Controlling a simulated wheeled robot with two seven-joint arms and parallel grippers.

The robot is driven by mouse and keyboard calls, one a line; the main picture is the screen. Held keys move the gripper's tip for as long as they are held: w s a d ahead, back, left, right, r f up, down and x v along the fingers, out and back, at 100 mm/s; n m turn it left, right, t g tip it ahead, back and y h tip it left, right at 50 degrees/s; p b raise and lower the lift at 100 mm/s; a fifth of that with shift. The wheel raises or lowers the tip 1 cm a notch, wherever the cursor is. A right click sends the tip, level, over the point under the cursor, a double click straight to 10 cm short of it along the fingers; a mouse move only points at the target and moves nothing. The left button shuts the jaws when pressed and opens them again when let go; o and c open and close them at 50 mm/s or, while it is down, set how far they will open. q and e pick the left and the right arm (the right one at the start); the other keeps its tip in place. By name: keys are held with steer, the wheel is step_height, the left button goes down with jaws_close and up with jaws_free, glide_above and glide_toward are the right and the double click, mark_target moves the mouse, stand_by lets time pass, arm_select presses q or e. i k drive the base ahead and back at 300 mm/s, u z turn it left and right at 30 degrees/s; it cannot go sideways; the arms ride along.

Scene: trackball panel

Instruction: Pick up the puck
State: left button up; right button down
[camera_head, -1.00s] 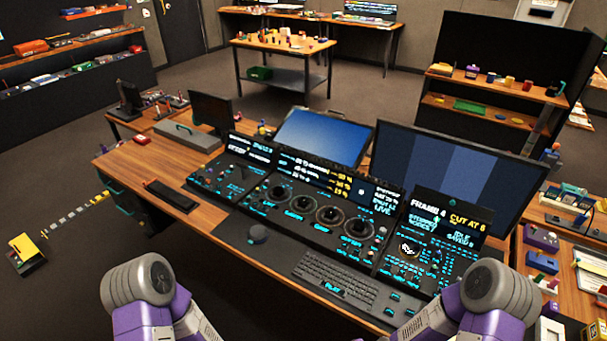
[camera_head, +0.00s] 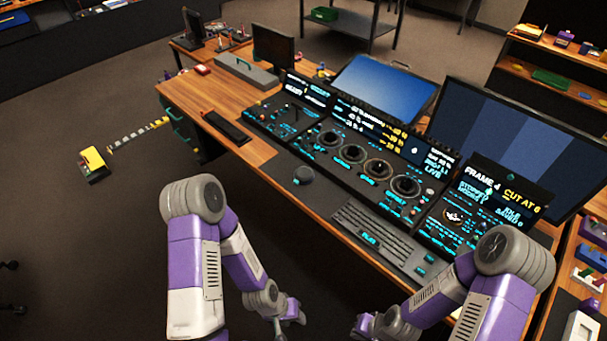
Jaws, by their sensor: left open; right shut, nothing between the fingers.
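A small dark round object that looks like the puck (camera_head: 303,175) rests on the dark mat of the control desk, left of the keyboard (camera_head: 372,234) and in front of the dial panel. My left gripper (camera_head: 287,320) is at the bottom middle, open and empty, below the desk's front edge in the picture and well apart from the puck. My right gripper (camera_head: 362,325) is at the bottom, right of the left one, shut and empty. Its fingertips are small and partly hidden by its wrist.
The control panel (camera_head: 375,165) with dials and lit screens fills the desk's middle. Monitors (camera_head: 515,135) stand behind it. A black flat device (camera_head: 226,127) lies on the bare wood (camera_head: 256,152) to the left. Open floor (camera_head: 90,230) lies left of the desk.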

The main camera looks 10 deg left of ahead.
mark_target(305, 176)
steer(key=u, duration=1.9)
steer(key=i, duration=1.45)
steer(key=z, duration=2.4)
steer(key=i, duration=0.5)
steer(key=z, duration=0.05)
